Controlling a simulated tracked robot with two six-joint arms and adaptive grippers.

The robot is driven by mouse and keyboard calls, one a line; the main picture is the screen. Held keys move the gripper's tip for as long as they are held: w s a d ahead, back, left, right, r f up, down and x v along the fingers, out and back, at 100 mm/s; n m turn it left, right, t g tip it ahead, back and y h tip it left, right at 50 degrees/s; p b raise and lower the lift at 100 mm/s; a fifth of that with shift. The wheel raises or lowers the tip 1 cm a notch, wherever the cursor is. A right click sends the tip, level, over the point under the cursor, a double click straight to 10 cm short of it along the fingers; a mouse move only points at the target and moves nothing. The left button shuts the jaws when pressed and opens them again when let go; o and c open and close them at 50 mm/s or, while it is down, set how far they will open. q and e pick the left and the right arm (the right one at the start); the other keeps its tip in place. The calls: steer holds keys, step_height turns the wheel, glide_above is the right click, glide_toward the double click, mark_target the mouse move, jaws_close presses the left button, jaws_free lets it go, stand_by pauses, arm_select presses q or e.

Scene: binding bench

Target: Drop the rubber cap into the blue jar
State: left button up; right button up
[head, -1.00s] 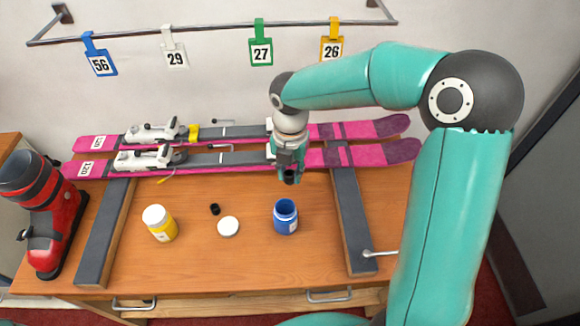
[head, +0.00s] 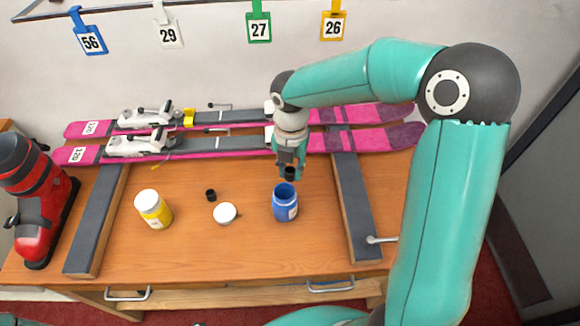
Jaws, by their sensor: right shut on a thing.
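The blue jar (head: 285,207) stands upright and open on the bench, with a pale label on its side. My right gripper (head: 290,170) is shut on a small black rubber cap (head: 290,174). It holds the cap just above and slightly behind the jar's mouth in the picture, apart from the rim. A second small black cap (head: 211,195) lies on the bench left of the jar. My left gripper is out of view.
A white lid (head: 225,213) lies left of the blue jar. A yellow jar (head: 153,209) with a white lid stands further left. Two pink skis (head: 375,138) lie behind on dark supports (head: 352,205). A red boot (head: 38,200) stands at the left.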

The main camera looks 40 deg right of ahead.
mark_target(290, 169)
steer(key=o, duration=0.9)
step_height(290, 169, up, 12)
stand_by(0.6)
